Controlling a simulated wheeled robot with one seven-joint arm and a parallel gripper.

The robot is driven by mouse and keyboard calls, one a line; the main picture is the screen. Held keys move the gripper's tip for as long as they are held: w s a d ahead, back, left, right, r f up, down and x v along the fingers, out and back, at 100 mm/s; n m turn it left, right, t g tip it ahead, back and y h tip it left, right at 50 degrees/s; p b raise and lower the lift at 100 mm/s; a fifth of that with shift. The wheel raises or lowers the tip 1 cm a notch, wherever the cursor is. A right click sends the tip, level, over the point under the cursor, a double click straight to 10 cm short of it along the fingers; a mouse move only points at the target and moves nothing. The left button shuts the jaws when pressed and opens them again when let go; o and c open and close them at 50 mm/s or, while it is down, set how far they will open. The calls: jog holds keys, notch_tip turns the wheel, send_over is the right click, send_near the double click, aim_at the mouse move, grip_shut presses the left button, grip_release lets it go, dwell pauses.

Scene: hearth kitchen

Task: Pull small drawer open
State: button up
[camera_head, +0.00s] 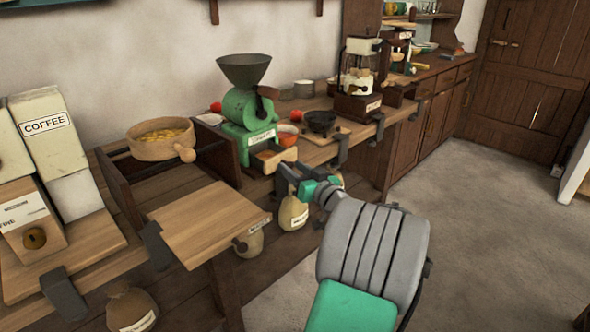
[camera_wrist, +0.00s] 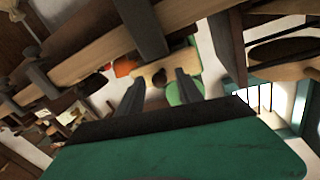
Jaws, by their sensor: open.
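The small drawer (camera_head: 272,158) is a light wooden box low on the front of the green grinder (camera_head: 241,118). It sticks out a little past the grinder's base in the head view. My gripper (camera_head: 284,178) is just in front of and below the drawer front, and hides part of it. In the wrist view the wooden drawer front (camera_wrist: 145,70) shows with a dark round knob (camera_wrist: 158,78). My gripper's two dark fingers (camera_wrist: 162,88) stand apart on either side of that knob. I cannot tell whether a finger touches it.
A wooden board (camera_head: 208,220) juts from the counter at left, with a bowl (camera_head: 161,138) behind it. A dark clamp (camera_head: 341,150) is right of the drawer. Labelled sacks (camera_head: 293,213) hang or stand below the counter edge. The floor (camera_head: 480,220) at right is clear.

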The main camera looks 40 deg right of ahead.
jog(key=s+a, duration=0.1)
jog(key=s, duration=0.6)
jog(key=shift+s+a, duration=0.15)
jog(key=shift+s, duration=0.2)
